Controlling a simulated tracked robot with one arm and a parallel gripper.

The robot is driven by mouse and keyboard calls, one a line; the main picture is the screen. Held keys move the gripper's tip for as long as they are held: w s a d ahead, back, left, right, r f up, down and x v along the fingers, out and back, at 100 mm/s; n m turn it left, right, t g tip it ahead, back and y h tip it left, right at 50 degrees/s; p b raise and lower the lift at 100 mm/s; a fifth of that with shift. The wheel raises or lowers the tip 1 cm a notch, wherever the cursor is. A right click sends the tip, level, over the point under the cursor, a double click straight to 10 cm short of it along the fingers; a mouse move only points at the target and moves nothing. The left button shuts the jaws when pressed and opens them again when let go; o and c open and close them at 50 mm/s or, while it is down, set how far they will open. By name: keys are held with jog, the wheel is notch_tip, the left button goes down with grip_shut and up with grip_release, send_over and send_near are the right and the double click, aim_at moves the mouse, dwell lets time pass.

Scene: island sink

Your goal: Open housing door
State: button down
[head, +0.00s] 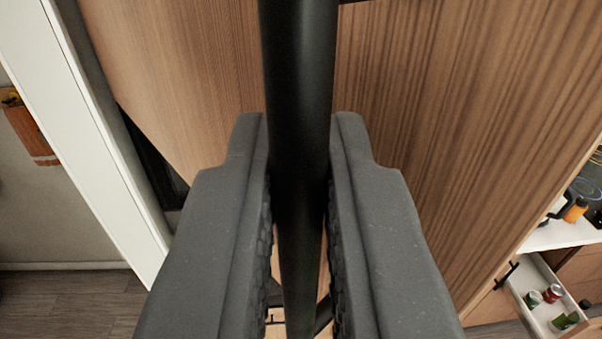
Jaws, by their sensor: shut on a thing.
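The housing door (455,110) is a wood-grain panel that fills most of the head view behind my gripper. A long black bar handle (300,55) runs down the middle of the view in front of the panel. My gripper (299,150) has its two grey fingers on either side of the bar and is shut on it. A dark strip shows at the left between the panel and a white frame (92,140). I cannot tell how far the door stands open. The fingers hide part of the bar and panel.
At the right, a drawer (522,285) stands open with several small cans in it, below a white counter (560,235) holding an orange and black item. At the left are a grey wall with an orange item (30,130) and clear dark wood floor (65,305).

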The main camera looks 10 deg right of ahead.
jog(key=s+a+p, duration=0.4)
jog(key=a+p, duration=0.2)
jog(key=a, duration=0.3)
jog(key=shift+s+a+r, duration=0.15)
jog(key=shift+s+a, duration=0.1)
dwell(0.3)
jog(key=c, duration=1.7)
grip_release()
jog(key=s, duration=0.4)
jog(key=s+a, duration=0.1)
jog(key=s, duration=0.4)
jog(key=s+a, duration=0.1)
jog(key=s, duration=0.3)
jog(key=shift+s, duration=0.25)
